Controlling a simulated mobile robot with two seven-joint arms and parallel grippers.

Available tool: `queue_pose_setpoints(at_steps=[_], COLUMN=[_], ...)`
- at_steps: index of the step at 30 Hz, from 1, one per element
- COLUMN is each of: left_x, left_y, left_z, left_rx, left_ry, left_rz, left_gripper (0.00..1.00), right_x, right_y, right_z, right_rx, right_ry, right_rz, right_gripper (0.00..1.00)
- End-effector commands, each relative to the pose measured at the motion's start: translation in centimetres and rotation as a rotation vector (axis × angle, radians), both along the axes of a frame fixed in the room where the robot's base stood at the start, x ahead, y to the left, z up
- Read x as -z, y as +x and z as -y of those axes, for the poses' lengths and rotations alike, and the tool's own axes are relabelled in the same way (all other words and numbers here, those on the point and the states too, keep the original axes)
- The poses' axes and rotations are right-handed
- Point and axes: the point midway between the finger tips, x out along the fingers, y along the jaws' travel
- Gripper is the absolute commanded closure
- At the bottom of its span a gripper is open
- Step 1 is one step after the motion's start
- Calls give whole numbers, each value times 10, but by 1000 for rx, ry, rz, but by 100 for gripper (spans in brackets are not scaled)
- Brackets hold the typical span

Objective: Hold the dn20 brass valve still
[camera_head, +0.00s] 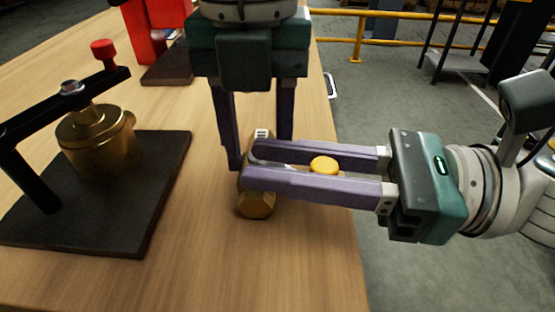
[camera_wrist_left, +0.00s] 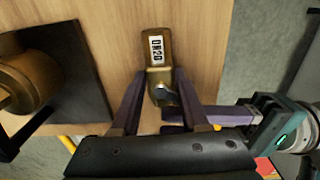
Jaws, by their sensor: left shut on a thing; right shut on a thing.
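The dn20 brass valve (camera_head: 256,205) is on the wooden bench near its right edge, with its hexagonal end towards me. Its DN20 label shows in the left wrist view (camera_wrist_left: 157,50). My left gripper (camera_head: 259,160) reaches down from the top of the head view, its fingers shut on either side of the valve body. My right gripper (camera_head: 250,165) comes in from the right, shut at the valve with its fingers level. The fingers hide the middle of the valve and exactly what the right tips grip.
A dark plate (camera_head: 165,190) to the left carries a brass cylinder (camera_head: 95,140) with a black bar and red knob (camera_head: 103,50). A red object (camera_head: 140,35) stands on another dark base behind. Bare bench lies in front. Yellow railing (camera_head: 358,40) stands beyond the bench.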

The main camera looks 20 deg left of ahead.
Motion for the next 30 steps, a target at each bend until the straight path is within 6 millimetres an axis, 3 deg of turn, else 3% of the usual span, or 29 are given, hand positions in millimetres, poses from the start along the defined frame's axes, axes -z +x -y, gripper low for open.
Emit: queue_pose_setpoints(at_steps=[10,22,23,30], left_x=[0,0,0,0], left_y=[-1,-1,-1,-1], left_z=[2,2,2,1], left_rx=[4,4,4,3], left_ry=[-4,-4,-4,-3], left_rz=[-1,-1,-1,-1], left_gripper=[100,100,100,100], right_x=[2,2,2,1], right_y=[5,4,4,4], right_z=[3,4,4,4], right_rx=[-118,-132,-132,-132], right_ry=[-8,-7,-7,-4], right_rz=[-1,-3,-3,-2], right_gripper=[100,100,72,45])
